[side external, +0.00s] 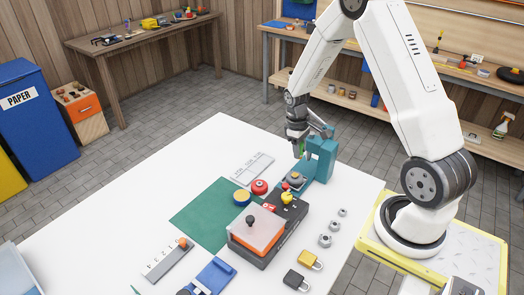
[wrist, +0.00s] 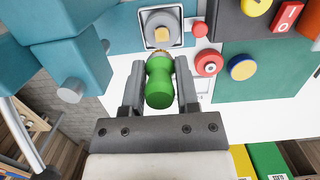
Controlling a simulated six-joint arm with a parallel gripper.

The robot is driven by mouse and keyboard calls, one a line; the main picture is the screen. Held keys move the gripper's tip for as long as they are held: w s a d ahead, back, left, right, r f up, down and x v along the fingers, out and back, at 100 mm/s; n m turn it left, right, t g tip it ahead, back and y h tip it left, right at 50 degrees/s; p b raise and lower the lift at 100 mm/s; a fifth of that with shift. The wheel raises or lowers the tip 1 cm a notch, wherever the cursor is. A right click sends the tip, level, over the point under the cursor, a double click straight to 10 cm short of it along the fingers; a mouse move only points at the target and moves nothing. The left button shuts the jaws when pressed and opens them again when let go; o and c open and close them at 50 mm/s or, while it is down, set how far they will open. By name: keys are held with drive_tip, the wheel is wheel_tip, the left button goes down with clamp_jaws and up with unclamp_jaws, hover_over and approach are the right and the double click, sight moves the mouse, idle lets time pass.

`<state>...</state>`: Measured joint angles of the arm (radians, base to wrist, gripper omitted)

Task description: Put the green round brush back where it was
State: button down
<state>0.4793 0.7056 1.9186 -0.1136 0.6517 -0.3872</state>
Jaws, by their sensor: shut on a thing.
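The green round brush (wrist: 159,82) is between the two fingers of my gripper (wrist: 160,75) in the wrist view. Its rounded green handle end faces the camera; its far end is mostly hidden behind the handle. In the side view my gripper (side external: 299,138) is above the bench beside the upper part of a teal C-shaped stand (side external: 322,158), and a bit of the green brush (side external: 301,149) shows below it. The brush is clear of the white tabletop. A grey square plate with a round fitting (wrist: 149,28) lies beyond the brush in the wrist view.
Near the stand are a red round button (side external: 259,187), a blue-and-yellow round piece (side external: 242,198) and a dark box with a yellow knob (side external: 287,198). A green mat (side external: 203,215), an orange-and-black case (side external: 257,240) and padlocks (side external: 310,261) lie closer. The tabletop's far left is clear.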

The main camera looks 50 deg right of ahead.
drive_tip(key=s+a+n, duration=0.1)
drive_tip(key=a+n, duration=0.3)
drive_tip(key=a, duration=0.3)
drive_tip(key=a+n+h, duration=0.1)
drive_tip(key=a+n, duration=0.3)
drive_tip(key=a, duration=0.3)
drive_tip(key=s+a+n, duration=0.1)
drive_tip(key=a+n, duration=0.3)
drive_tip(key=a, duration=0.2)
drive_tip(key=shift+s+a+r+t+h, duration=0.3)
drive_tip(key=shift+s+a+r+t, duration=0.05)
drive_tip(key=shift+a+r+t, duration=0.05)
drive_tip(key=shift+s+a+n, duration=0.3)
drive_tip(key=shift+a+n, duration=0.25)
drive_tip(key=shift+n, duration=0.05)
drive_tip(key=shift+w+a+f, duration=0.1)
drive_tip(key=shift+w+f, duration=1.45)
drive_tip(key=shift+w, duration=0.7)
drive_tip(key=shift+w+a+f, duration=0.15)
drive_tip(key=shift+w+f, duration=1.45)
drive_tip(key=shift+w, duration=0.65)
drive_tip(key=shift+w+a+f, duration=0.1)
drive_tip(key=shift+w+f, duration=1.45)
drive_tip(key=shift+w, duration=0.7)
